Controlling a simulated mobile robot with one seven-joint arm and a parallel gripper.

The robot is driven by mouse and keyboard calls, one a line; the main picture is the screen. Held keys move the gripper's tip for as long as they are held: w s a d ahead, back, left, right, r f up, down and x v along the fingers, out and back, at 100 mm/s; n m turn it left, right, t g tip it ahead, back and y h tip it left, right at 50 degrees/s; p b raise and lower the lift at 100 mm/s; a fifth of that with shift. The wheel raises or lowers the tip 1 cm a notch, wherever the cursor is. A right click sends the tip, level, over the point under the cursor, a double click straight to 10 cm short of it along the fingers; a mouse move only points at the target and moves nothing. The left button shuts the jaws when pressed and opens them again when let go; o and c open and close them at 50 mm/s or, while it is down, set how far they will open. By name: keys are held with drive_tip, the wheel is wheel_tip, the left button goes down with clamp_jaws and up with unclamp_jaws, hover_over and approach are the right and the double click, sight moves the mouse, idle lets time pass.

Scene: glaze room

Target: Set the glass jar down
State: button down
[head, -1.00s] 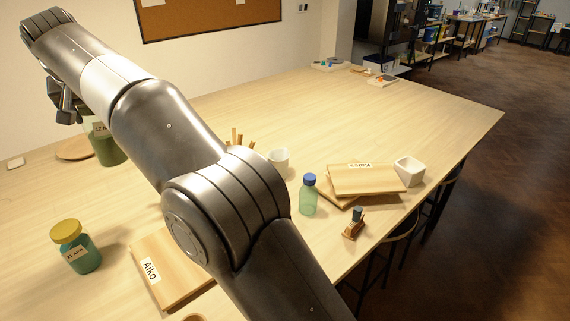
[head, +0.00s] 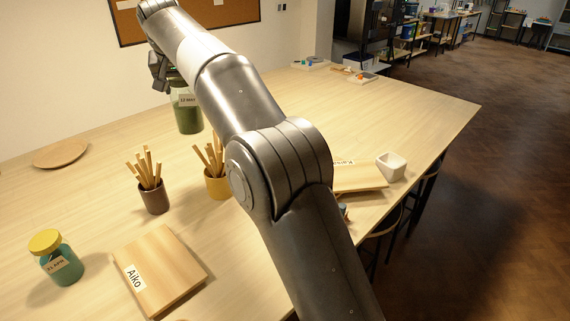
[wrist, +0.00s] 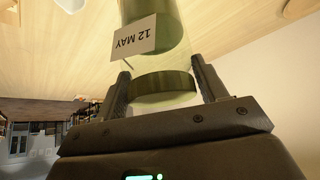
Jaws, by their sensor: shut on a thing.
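A glass jar (head: 188,118) with green contents and a white label hangs from my gripper (head: 168,84) at the upper left of the head view. In the wrist view, my gripper (wrist: 160,88) has its two fingers on either side of the upper end of the jar (wrist: 172,40), and the label reads "12 MAY". The jar looks upright and appears to be above the table (head: 110,190); the head view does not clearly show the gap under it. A second jar (head: 62,265) with a yellow lid and blue-green contents stands at the lower left.
A board marked "Aiko" (head: 175,262) lies at the front. A brown cup of sticks (head: 154,198) and a yellow cup of sticks (head: 217,184) stand mid-table. A round board (head: 60,154) lies at the left. A board marked "Kaisa" (head: 360,180) and a white bowl (head: 391,165) are at the right.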

drive_tip(key=w+d+m+h, duration=0.25)
drive_tip(key=w+d, duration=0.35)
drive_tip(key=d, duration=1.2)
drive_tip(key=w+d+m+h, duration=0.1)
drive_tip(key=w+d+m, duration=0.3)
drive_tip(key=d, duration=1.5)
wheel_tip(320, 180, down, 11)
drive_tip(key=w, duration=0.1)
drive_tip(key=w+a+f, duration=0.4)
drive_tip(key=a+f, duration=0.6)
drive_tip(key=a, duration=0.1)
drive_tip(key=shift+w+a+f+n, duration=0.2)
drive_tip(key=shift+w+f+n, duration=0.05)
drive_tip(key=shift+f+n, duration=0.15)
drive_tip(key=shift+c, duration=1.4)
unclamp_jaws()
drive_tip(key=shift+f, duration=0.2)
